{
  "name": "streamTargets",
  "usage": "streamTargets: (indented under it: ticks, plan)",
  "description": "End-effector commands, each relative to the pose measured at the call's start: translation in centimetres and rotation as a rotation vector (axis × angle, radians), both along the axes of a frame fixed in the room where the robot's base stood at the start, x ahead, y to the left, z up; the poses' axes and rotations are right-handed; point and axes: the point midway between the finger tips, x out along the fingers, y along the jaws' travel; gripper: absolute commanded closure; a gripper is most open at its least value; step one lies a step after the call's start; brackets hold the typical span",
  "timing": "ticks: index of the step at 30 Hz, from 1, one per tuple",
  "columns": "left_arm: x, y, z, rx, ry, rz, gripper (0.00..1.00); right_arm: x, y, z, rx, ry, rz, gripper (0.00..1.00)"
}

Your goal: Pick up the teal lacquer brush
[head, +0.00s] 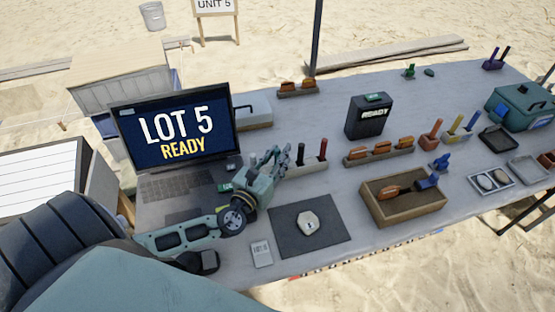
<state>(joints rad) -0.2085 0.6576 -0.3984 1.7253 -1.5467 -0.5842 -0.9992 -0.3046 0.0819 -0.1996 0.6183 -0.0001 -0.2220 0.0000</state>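My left gripper (277,157) is over the table beside the laptop, at the left end of a pale rack (312,166). A black handle (301,153) and a red handle (323,150) stand upright in this rack, just right of the fingers. I cannot make out a teal brush for certain; the gripper, itself teal-grey, hides the rack's left end. The fingers are small and overlap the rack, so I cannot tell whether they are open or hold anything. My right gripper is out of view.
The laptop (176,188) is close on the left. A dark mat (285,234) with a pale object (307,223) lies in front. A wooden tray (405,213) is to the right; a black box (368,118) and a rack of brown-handled tools (378,157) stand behind it.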

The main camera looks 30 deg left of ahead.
Motion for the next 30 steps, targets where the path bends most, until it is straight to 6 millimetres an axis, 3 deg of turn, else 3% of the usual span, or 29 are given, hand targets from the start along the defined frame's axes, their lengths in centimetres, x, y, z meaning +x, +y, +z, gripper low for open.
streamTargets:
  ticks: [2,10,22,30]
  plan:
    - [0.0,0.0,0.0,0.0,0.0,0.0,0.76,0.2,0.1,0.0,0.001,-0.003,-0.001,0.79]
    - [-0.1,0.0,0.0,0.0,0.0,0.001,1.0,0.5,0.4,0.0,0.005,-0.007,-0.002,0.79]
    - [-0.1,0.0,0.8,0.001,-0.001,0.001,1.0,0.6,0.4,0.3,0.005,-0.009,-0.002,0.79]
    - [-0.2,-0.5,4.8,-0.005,-0.002,-0.002,1.0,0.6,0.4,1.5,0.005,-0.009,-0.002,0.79]
